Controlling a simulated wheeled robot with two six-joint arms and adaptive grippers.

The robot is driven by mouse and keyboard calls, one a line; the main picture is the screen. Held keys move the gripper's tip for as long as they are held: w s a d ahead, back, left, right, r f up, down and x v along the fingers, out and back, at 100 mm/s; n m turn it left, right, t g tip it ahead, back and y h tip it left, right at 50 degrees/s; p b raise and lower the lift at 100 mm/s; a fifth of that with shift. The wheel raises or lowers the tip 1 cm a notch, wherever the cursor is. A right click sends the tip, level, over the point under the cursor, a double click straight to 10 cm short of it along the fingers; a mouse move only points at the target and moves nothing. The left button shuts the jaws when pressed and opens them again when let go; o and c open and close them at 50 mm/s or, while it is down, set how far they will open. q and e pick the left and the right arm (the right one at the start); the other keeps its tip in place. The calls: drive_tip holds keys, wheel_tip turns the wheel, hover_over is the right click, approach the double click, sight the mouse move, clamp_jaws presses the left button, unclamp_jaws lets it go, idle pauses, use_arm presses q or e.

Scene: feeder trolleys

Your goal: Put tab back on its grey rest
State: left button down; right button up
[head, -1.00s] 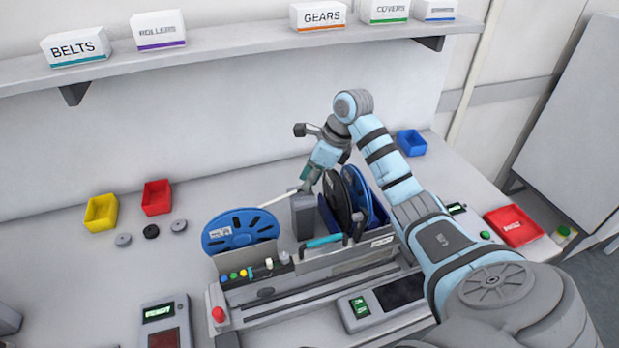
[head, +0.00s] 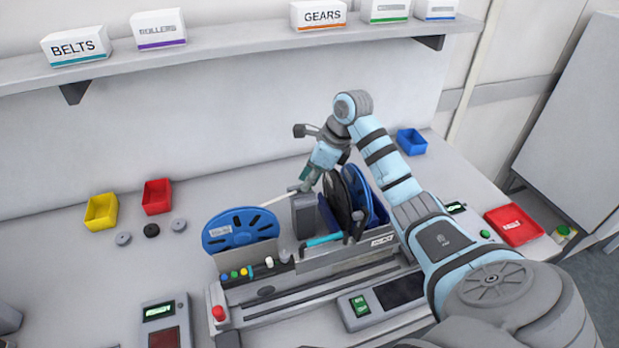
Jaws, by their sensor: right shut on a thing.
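A blue reel (head: 238,231) stands at the left of the feeder trolley, and a thin white strip (head: 280,199) runs from it up to the right. My right gripper (head: 304,184) is at the strip's right end, above the top of a grey block (head: 305,215) that looks like the rest. It is shut on the strip's end, the tab, which is small and mostly hidden by the fingers. I cannot tell whether the tab touches the grey block. My left gripper is not in view.
A black reel (head: 337,198) and another blue reel (head: 358,190) stand close to the right of the gripper. A teal handle (head: 324,240) lies in front of the grey block. Yellow (head: 101,212) and red (head: 157,196) bins sit at the back left.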

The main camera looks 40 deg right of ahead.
drive_tip(key=shift+f, duration=0.35)
drive_tip(key=o, duration=0.9)
drive_tip(key=shift+c, duration=0.2)
drive_tip(key=v, duration=0.7)
drive_tip(key=shift+r, duration=0.2)
